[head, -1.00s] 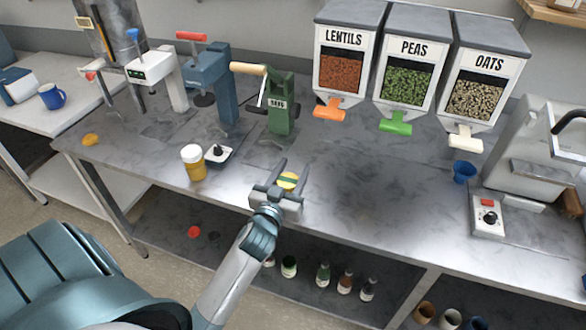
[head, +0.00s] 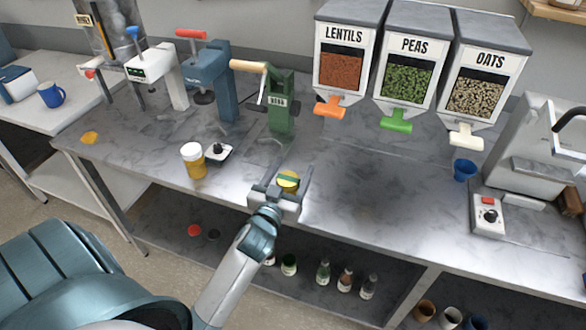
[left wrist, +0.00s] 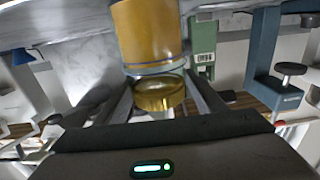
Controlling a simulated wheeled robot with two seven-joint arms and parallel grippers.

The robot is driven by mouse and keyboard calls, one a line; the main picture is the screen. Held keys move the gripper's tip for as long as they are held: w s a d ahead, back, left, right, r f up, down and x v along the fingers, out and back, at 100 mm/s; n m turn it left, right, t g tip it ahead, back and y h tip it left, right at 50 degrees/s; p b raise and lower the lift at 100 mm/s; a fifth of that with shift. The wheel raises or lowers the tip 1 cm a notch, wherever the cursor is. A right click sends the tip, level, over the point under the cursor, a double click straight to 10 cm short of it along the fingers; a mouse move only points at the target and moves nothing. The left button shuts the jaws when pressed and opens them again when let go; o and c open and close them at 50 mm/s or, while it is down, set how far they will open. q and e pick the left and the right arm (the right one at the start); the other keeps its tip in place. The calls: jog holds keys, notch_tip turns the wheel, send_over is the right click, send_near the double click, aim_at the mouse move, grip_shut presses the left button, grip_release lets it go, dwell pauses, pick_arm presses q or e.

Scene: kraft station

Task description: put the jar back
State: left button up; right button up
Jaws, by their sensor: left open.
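A jar with a gold-yellow lid (head: 288,179) is between the fingers of my left gripper (head: 291,168), near the front edge of the steel table. In the left wrist view, which is upside down, its clear body with orange contents (left wrist: 148,35) shows above the gold lid (left wrist: 160,93). The left gripper (left wrist: 160,100) is open around the lid, with a finger on each side. The jar's base is out of the wrist frame and hidden in the head view. A second jar with a white lid and yellow contents (head: 194,161) stands to the left. My right gripper is not in view.
A green grinder (head: 280,103) and blue press (head: 212,80) stand behind. Lentils, peas and oats dispensers are back right. A blue cup (head: 464,169) stands right. The table middle is clear.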

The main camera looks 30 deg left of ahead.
aim_at(284, 186)
pick_arm(q)
jog(key=b+v, duration=0.2)
jog(key=v, duration=0.7)
jog(key=shift+s+d+f+b, duration=0.1)
jog(key=shift+s+b, duration=0.15)
jog(key=shift+b, duration=0.15)
jog(key=shift+v, duration=0.85)
